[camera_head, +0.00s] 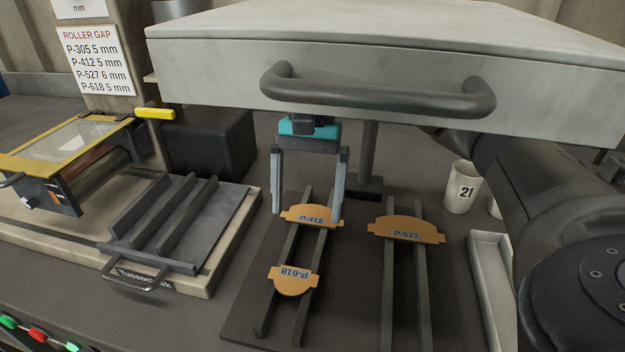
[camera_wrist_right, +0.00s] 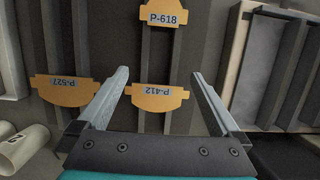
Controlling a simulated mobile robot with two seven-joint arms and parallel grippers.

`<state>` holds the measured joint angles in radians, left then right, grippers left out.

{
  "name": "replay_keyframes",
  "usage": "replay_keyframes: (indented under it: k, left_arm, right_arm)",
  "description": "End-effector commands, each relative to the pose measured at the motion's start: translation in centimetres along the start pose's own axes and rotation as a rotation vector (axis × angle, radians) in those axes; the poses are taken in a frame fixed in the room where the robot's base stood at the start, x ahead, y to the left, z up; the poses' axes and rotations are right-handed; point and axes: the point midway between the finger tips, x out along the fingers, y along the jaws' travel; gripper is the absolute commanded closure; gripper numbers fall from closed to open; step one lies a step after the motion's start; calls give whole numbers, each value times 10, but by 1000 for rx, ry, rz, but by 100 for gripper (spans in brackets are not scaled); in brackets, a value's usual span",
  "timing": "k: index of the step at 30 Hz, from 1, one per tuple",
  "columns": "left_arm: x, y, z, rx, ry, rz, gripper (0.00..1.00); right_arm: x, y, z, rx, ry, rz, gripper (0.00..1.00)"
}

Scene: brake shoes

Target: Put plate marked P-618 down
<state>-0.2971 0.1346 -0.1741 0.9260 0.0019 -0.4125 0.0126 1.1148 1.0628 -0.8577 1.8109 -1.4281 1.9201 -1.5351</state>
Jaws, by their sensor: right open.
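The orange plate marked P-618 (camera_head: 293,281) lies across the front part of the left pair of dark rails (camera_head: 265,310). It also shows at the top of the right wrist view (camera_wrist_right: 163,17). The plate marked P-412 (camera_head: 300,210) lies farther back on the same rails, and shows in the right wrist view (camera_wrist_right: 159,98). My right gripper (camera_head: 307,216) is open and empty, pointing down at P-412. In the right wrist view its fingers (camera_wrist_right: 158,75) appear on either side of P-412; I cannot tell their height. My left gripper is not in view.
Plate P-527 (camera_head: 406,231) lies on the right rails. A slotted tray (camera_head: 225,205) and a roller unit (camera_head: 75,160) stand left. A cup marked 21 (camera_head: 460,190) stands right. A sign (camera_head: 97,60) lists roller gaps.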

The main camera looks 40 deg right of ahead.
Motion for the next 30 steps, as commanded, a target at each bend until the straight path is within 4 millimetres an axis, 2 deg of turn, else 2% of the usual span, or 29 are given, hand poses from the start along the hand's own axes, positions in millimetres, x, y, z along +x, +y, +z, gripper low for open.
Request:
replay_keyframes:
  k: [3,10,15,30]
  left_arm:
    - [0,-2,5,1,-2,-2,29]
    - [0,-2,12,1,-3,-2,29]
    - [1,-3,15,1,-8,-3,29]
    - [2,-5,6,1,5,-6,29]
  right_arm:
    - [-5,0,-16,2,-1,0,0]
    - [-10,0,-35,-1,0,-1,0]
    - [-11,0,-39,-1,0,0,0]
    - [-11,0,-38,-1,0,0,0]
